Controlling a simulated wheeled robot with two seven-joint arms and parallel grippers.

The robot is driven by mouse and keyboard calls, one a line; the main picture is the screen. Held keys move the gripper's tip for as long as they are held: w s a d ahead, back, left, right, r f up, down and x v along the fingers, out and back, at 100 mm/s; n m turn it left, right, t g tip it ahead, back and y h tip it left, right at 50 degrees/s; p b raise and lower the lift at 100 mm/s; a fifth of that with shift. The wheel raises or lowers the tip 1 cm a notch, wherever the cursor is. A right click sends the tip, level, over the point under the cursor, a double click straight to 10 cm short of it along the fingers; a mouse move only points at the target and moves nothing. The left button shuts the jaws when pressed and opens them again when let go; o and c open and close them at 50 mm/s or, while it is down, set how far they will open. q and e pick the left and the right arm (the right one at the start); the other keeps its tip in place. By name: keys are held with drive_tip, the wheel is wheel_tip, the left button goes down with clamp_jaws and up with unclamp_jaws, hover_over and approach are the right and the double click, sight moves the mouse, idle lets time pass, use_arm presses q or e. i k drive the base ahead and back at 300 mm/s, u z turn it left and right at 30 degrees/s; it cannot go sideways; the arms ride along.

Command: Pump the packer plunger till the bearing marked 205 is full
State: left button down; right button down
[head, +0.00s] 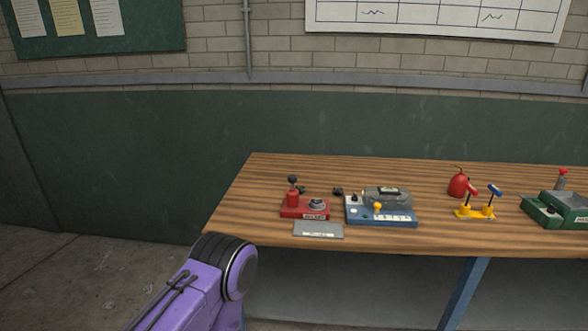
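A small red device (304,208) stands on the left part of the wooden workbench. It has a red upright cylinder with a dark knob (292,180) on top, which looks like the packer plunger. A round grey ring-shaped part (317,204), which looks like a bearing, sits on its right side. A small label on its front is too small to read, so I cannot make out the mark 205 or how full the bearing is. A purple link of my arm shows at the lower left, short of the bench. Neither gripper is in view.
A grey plate (318,230) lies before the red device at the workbench (256,200) front edge. A blue device (384,218) stands close on its right. Farther right are a red rounded object (457,185), a yellow lever stand (474,212) and a green box (543,213).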

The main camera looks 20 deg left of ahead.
sight(292, 179)
drive_tip(key=u, duration=0.05)
drive_tip(key=i, duration=1.05)
drive_tip(key=u, duration=0.6)
